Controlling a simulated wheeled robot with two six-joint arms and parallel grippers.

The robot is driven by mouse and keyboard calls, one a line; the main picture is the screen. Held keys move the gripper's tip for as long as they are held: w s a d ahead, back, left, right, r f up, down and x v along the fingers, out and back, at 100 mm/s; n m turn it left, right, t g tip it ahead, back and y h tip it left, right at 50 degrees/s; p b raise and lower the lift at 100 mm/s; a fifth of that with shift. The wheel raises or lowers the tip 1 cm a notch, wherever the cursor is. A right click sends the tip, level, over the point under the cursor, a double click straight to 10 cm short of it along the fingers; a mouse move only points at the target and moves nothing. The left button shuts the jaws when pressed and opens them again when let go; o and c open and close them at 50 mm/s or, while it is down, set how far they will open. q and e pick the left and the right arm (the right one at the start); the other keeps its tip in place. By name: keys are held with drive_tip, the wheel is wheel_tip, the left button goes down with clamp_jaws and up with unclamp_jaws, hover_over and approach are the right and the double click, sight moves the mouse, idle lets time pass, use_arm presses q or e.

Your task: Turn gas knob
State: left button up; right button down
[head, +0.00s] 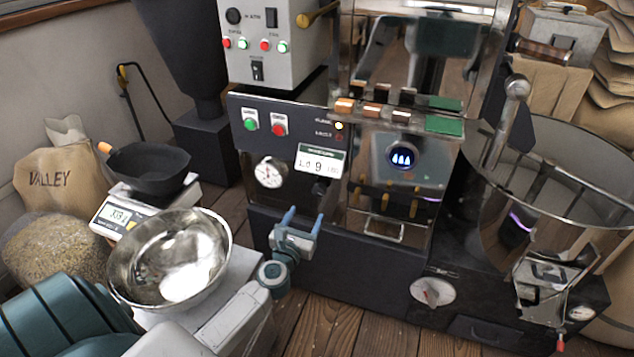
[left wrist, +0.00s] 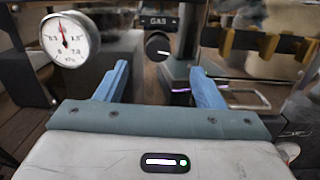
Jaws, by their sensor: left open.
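The gas knob (left wrist: 157,46) is a round black knob with a white mark, below a GAS label, in the left wrist view. In the head view the dark knob (head: 320,189) is small, on the roaster's black front under the lit display. My left gripper (head: 303,221) is open and empty, its blue fingers pointing at the roaster front, below the knob in the picture. In the left wrist view the knob appears between and beyond the fingertips (left wrist: 159,70), apart from them. My right gripper is not in view.
A round pressure gauge (head: 269,173) sits left of the knob. A display (head: 321,161) is above it. A steel bowl (head: 168,259) and a scale (head: 124,214) with a black pan stand at left. A metal handle (head: 375,237) juts out at right. A cooling drum (head: 560,190) stands far right.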

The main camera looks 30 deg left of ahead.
sight(318, 194)
use_arm(q)
drive_tip(key=shift+n+g, duration=0.3)
drive_tip(key=shift+n, duration=0.4)
drive_tip(key=x, duration=0.7)
drive_tip(key=f+x, duration=0.1)
drive_tip(key=x, duration=0.3)
drive_tip(key=shift+a, duration=0.15)
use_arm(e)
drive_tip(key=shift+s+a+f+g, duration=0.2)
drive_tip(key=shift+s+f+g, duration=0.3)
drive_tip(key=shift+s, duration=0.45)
use_arm(q)
drive_tip(key=shift+c, duration=0.4)
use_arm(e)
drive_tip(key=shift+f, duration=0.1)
use_arm(q)
drive_tip(key=c, duration=0.9)
